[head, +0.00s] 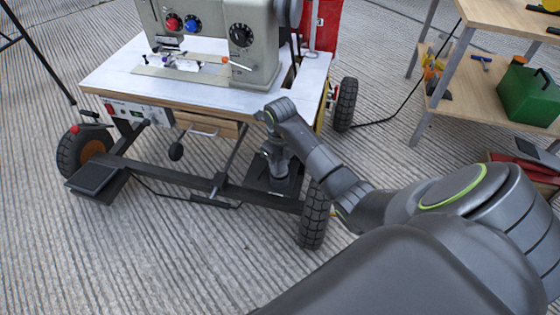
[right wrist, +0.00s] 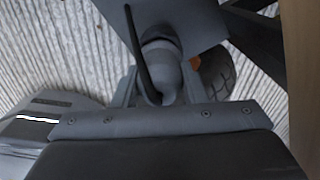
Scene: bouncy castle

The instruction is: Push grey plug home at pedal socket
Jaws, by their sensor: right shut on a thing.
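My right gripper (head: 275,163) reaches down under the sewing table's front right corner, over a dark box (head: 272,183) on the cart frame. In the right wrist view its fingers (right wrist: 162,92) are shut on a grey plug (right wrist: 165,72). The plug's front end meets a dark round socket (right wrist: 158,36) on a flat dark grey plate (right wrist: 185,16). I cannot tell how deep it sits. A black cable (right wrist: 136,50) runs beside the plug. In the head view the plug is too small and covered to make out. My left gripper is not in view.
The table (head: 125,80) carries a sewing machine (head: 220,35). A black foot pedal (head: 97,178) sits on the frame at left. Wheels stand close by, one (head: 314,216) right of my gripper. A shelf (head: 475,85) with a green case (head: 528,95) stands at right.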

